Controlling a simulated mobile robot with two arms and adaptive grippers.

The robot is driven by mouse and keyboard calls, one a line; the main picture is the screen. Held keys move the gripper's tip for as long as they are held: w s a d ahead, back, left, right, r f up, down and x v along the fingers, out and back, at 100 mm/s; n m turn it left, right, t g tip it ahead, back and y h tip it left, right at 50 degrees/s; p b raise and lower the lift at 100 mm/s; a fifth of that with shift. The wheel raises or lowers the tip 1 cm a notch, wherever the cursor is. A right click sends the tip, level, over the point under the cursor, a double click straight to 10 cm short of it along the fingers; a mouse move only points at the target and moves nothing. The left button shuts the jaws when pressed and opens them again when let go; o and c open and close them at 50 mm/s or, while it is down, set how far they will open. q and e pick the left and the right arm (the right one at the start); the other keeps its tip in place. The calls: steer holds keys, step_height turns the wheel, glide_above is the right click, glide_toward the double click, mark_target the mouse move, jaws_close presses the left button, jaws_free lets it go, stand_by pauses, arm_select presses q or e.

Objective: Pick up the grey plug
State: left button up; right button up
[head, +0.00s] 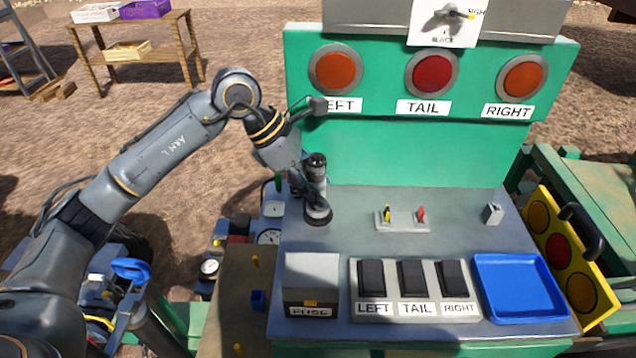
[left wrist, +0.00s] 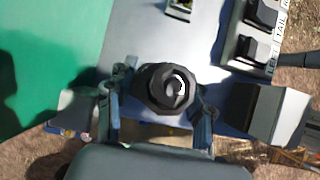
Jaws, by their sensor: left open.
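The dark grey plug (head: 317,166) stands upright near the left edge of the grey console top, its round base on or just above the surface. In the left wrist view the plug (left wrist: 166,88) is seen from above as a round dark body with a light ring. My left gripper (head: 306,192) is at the plug, partly hidden behind it in the head view. In the left wrist view its fingers (left wrist: 160,108) are apart, one on each side of the plug. I cannot tell whether they touch it. My right gripper is not in view.
The green panel (head: 420,150) with red lamps rises behind the console. Two small levers (head: 403,218), a row of black switches (head: 412,278), a blue tray (head: 520,285) and a grey box (head: 312,275) occupy the console. Gauges (head: 268,237) sit beyond its left edge.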

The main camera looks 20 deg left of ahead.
mark_target(313, 172)
arm_select(q)
steer(key=shift+w+f, duration=0.1)
steer(key=shift+f, duration=0.1)
steer(key=shift+c, duration=0.2)
jaws_close()
steer(key=shift+r, duration=0.1)
steer(key=shift+r, duration=0.15)
steer(key=shift+r+b, duration=0.65)
steer(key=shift+b, duration=0.1)
steer(key=shift+b+v, duration=0.7)
steer(key=shift+v, duration=0.15)
steer(key=s+a+b, duration=0.2)
steer(key=a+b, duration=0.1)
steer(key=a, duration=0.5)
steer(key=s+a+b, duration=0.2)
steer(key=a+b, duration=0.1)
steer(key=a, duration=0.5)
steer(key=shift+s+a+r, duration=0.2)
steer(key=shift+s+r, duration=0.05)
steer(key=shift+s, duration=0.15)
